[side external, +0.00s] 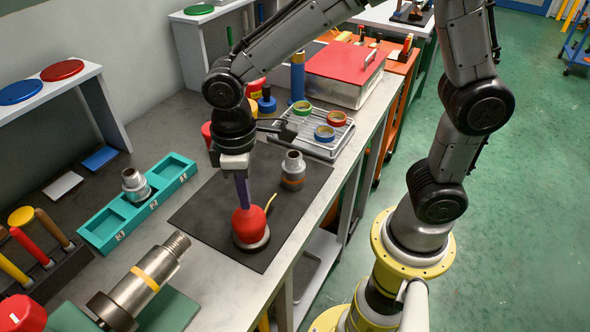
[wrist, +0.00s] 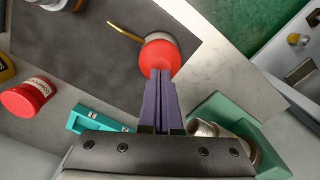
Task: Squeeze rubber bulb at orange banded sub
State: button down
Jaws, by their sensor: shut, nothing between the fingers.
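The red rubber bulb (side external: 249,224) stands on a grey round base on the dark mat, with a thin yellow tube rising beside it. My gripper (side external: 243,204) points down at the top of the bulb, its purple fingers shut together with nothing between them. In the wrist view the closed fingertips (wrist: 160,74) overlap the edge of the red bulb (wrist: 160,54); I cannot tell whether they touch it. A grey metal sub with an orange-brown band (side external: 292,172) stands upright on the mat behind the bulb, apart from my gripper.
A teal numbered tray (side external: 113,229) holding another fitting (side external: 135,186) is at left. A large pipe with a yellow-orange band (side external: 148,277) lies in front left. A wire tray (side external: 318,146) with tape rolls and a red-lidded box (side external: 345,62) are behind. The mat (side external: 215,200) is clear left of the bulb.

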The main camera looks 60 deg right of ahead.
jog(key=shift+r, duration=2.85)
jog(key=d+r+m+t, duration=0.2)
jog(key=d+r, duration=0.3)
jog(key=s+d+m+t, duration=0.3)
jog(key=s+d, duration=0.6)
jog(key=s, duration=0.4)
jog(key=shift+s+d+f+m+t, duration=0.25)
jog(key=shift+s+f+m+t, duration=0.1)
jog(key=shift+m, duration=0.15)
